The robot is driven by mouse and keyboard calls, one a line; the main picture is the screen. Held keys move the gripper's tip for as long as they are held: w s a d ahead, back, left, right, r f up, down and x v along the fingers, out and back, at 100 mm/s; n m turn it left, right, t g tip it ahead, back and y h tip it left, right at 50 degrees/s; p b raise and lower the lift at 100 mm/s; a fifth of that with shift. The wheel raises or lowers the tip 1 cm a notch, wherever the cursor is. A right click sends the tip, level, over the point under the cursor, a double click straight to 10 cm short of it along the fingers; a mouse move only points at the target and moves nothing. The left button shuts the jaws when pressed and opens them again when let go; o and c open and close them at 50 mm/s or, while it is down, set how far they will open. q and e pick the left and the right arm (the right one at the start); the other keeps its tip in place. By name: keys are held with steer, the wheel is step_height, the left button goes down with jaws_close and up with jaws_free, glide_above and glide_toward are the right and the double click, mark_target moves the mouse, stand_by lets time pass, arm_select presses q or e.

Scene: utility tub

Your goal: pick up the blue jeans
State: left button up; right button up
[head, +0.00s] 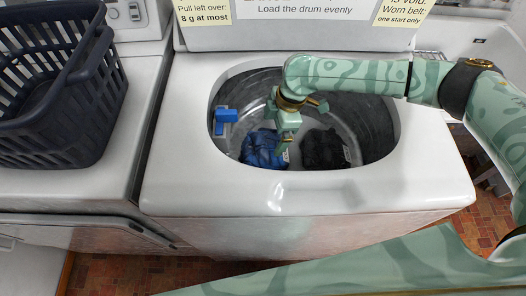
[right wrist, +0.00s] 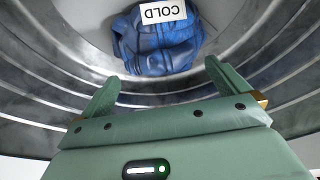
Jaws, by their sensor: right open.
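The blue jeans (head: 259,149) lie folded in a bundle on the floor of the washer drum (head: 365,112), left of the middle. In the right wrist view the jeans (right wrist: 160,45) lie beyond the fingertips, with a white tag reading "COLD" on them. My right gripper (head: 281,145) reaches down into the drum above the right side of the jeans. Its fingers (right wrist: 158,80) are open, with nothing between them and a gap to the jeans. My left gripper is not in view.
A black garment (head: 324,150) with a white tag lies right of the jeans. A blue clip-like piece (head: 225,115) sits at the drum's left wall. The white washer rim (head: 180,165) surrounds the opening. A dark laundry basket (head: 60,135) stands at left.

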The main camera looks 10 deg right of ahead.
mark_target(265, 142)
steer(key=b+x, duration=0.1)
steer(key=x, duration=0.1)
steer(key=b+x, duration=0.1)
steer(key=x, duration=0.3)
steer(key=shift+a+r+b, duration=0.1)
steer(key=shift+a+b, duration=0.2)
steer(key=shift+b, duration=0.1)
steer(key=shift+r, duration=0.1)
steer(key=shift+c, duration=1.2)
steer(key=c, duration=1.5)
